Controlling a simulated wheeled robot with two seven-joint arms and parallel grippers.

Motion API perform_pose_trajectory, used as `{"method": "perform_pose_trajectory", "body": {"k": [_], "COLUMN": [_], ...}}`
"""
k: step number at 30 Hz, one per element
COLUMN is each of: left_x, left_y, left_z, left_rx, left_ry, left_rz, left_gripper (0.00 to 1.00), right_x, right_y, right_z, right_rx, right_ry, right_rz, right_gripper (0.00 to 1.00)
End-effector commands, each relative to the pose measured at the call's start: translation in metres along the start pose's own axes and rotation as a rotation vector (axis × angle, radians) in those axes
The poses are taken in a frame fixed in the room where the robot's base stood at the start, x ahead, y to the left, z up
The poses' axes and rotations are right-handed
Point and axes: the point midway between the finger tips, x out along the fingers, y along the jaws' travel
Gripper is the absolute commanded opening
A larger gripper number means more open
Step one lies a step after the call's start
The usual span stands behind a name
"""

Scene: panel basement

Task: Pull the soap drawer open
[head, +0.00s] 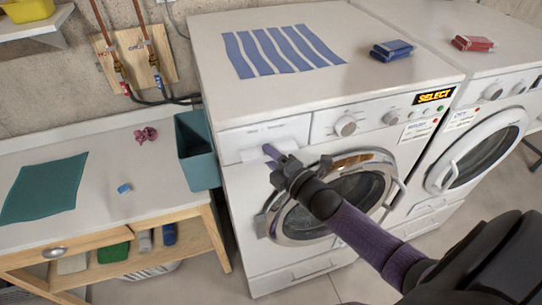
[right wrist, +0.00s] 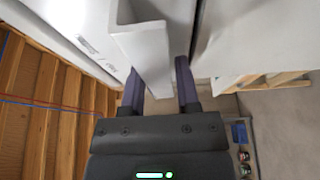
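The soap drawer (head: 240,140) is the white front at the upper left of the nearer washing machine (head: 250,215). It looks flush with the panel, with a white handle below it partly hidden by my gripper. My right gripper (head: 273,153) is at the right part of this handle in the head view. In the right wrist view my gripper (right wrist: 160,85) has its two purple fingers apart, one on each side of the white handle (right wrist: 148,50). A narrow gap shows beside the right finger; contact on the left cannot be told. My left gripper is out of view.
A striped cloth (head: 282,50) and a blue pack (head: 392,49) lie on the machine top. A teal bin (head: 197,150) stands close to the machine's left side. A second machine (head: 482,150) with a red pack (head: 472,43) stands right. A bench (head: 100,185) is left.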

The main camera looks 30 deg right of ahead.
Motion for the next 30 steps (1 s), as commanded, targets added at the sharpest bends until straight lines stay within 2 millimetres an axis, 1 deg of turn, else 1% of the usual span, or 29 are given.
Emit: {"method": "perform_pose_trajectory", "body": {"k": [1, 4, 5, 30], "left_x": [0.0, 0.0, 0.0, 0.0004], "left_y": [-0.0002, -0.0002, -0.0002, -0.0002], "left_z": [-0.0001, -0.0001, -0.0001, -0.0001], "left_rx": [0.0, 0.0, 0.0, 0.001], "left_ry": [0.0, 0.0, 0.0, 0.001], "left_rz": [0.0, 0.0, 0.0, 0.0], "left_gripper": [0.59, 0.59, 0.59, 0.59], "right_x": [-0.0002, -0.0004, -0.0004, -0.0017], "right_y": [-0.0006, -0.001, -0.0012, -0.0052], "right_z": [0.0, -0.0001, -0.0001, -0.0006], "right_rx": [0.0, 0.0, 0.0, 0.003], "right_ry": [0.0, 0.0, 0.0, -0.001], "right_rz": [-0.002, -0.003, -0.004, -0.015], "right_gripper": [0.24, 0.03, 0.0, 0.0]}}
